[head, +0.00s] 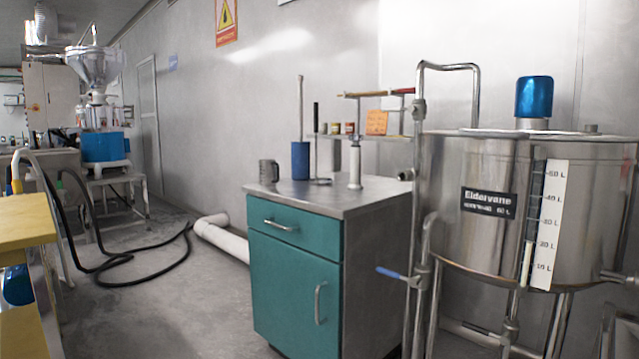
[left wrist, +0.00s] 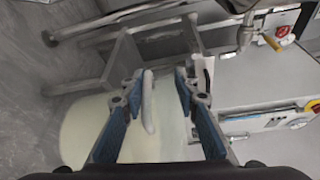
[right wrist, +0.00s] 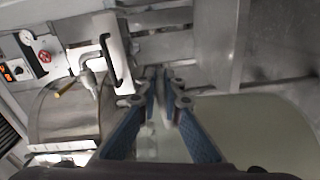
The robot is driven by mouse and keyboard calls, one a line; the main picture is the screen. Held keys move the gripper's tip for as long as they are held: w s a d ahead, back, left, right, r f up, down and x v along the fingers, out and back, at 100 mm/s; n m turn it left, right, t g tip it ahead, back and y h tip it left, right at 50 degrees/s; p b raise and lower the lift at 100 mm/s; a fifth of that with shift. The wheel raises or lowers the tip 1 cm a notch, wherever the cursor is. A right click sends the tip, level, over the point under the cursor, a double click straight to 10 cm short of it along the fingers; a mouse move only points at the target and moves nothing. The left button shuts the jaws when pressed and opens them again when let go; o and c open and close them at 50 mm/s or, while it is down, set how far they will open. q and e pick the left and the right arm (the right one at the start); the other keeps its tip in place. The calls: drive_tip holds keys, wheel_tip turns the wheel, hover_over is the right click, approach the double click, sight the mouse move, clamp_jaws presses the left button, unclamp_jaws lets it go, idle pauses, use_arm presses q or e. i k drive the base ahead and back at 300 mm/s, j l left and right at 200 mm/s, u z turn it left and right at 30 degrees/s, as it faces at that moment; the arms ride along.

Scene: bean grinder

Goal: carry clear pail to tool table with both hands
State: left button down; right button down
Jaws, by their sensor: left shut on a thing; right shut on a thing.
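The clear pail shows in the left wrist view (left wrist: 78,132) as a pale, milky, see-through body below and between my fingers. In the right wrist view the pail (right wrist: 255,125) fills the lower right. My left gripper (left wrist: 160,84) is shut on the pail, with a white handle-like bar between its blue-padded fingers. My right gripper (right wrist: 162,88) is shut on the pail, its fingertips close together at the pail's side. The head view shows neither gripper nor the pail. A teal cabinet with a metal top (head: 240,190), bearing tools, stands mid-picture; whether it is the tool table is unclear.
A steel tank (head: 470,245) on legs stands close at the right of the cabinet. A yellow-topped bench (head: 25,215) is at the left edge. A black hose (head: 150,280) and a white pipe (head: 222,240) lie on the floor. Open floor lies left of the cabinet.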

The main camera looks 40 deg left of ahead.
sight(329, 194)
drive_tip(key=u, duration=1.15)
drive_tip(key=i+j+u, duration=0.2)
drive_tip(key=i+j, duration=0.8)
drive_tip(key=j, duration=0.15)
